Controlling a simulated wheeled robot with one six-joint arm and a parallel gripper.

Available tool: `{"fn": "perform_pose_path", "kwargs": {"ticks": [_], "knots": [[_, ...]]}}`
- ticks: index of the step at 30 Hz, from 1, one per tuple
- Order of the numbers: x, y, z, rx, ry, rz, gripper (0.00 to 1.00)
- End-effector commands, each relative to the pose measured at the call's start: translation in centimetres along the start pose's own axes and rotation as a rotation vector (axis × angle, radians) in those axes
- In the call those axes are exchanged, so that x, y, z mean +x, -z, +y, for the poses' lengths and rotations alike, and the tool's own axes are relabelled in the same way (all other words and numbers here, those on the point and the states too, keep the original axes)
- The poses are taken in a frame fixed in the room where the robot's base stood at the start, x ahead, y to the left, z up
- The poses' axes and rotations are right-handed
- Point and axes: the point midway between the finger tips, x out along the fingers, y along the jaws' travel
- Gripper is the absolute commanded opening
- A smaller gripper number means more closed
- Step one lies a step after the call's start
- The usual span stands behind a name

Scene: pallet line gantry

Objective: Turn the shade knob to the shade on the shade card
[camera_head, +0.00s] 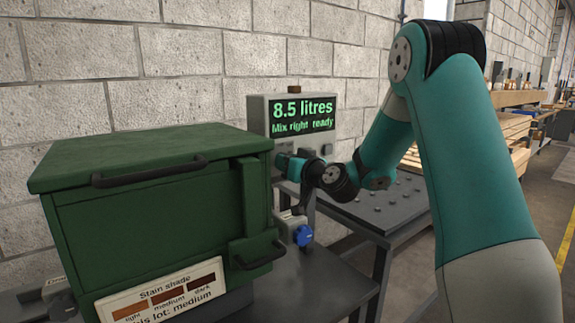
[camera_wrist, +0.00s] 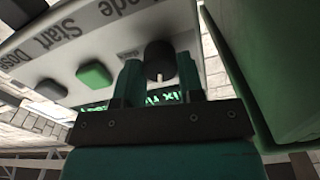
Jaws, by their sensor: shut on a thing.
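The shade knob (camera_wrist: 158,55) is black and round with a white pointer mark, on the panel of the grey control box (camera_head: 257,120). My gripper (camera_wrist: 159,72) has one finger on each side of the knob and is shut on it. The pointer mark faces the bottom of the wrist view, towards my gripper's body; the scale around it is not readable. In the head view my gripper (camera_head: 288,165) is at the box's lower left and hides the knob. The shade card (camera_head: 162,291) shows light, medium and dark swatches and reads "This lot: medium".
The box's screen (camera_head: 303,114) reads "8.5 litres" and "Mix right ready". A green button (camera_wrist: 93,77) and a grey button (camera_wrist: 50,90) sit beside the knob. A large green cabinet (camera_head: 150,215) stands close on the left. A blue knob (camera_head: 303,235) is below my gripper.

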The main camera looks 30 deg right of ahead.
Motion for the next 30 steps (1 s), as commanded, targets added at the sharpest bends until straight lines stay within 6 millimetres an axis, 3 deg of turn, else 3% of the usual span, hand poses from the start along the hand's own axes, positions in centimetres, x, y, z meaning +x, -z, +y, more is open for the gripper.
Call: {"fn": "perform_pose_path", "kwargs": {"ticks": [30], "knots": [[-0.01, 0.04, 0.08, 0.896, -0.002, 0.0, 0.12]]}}
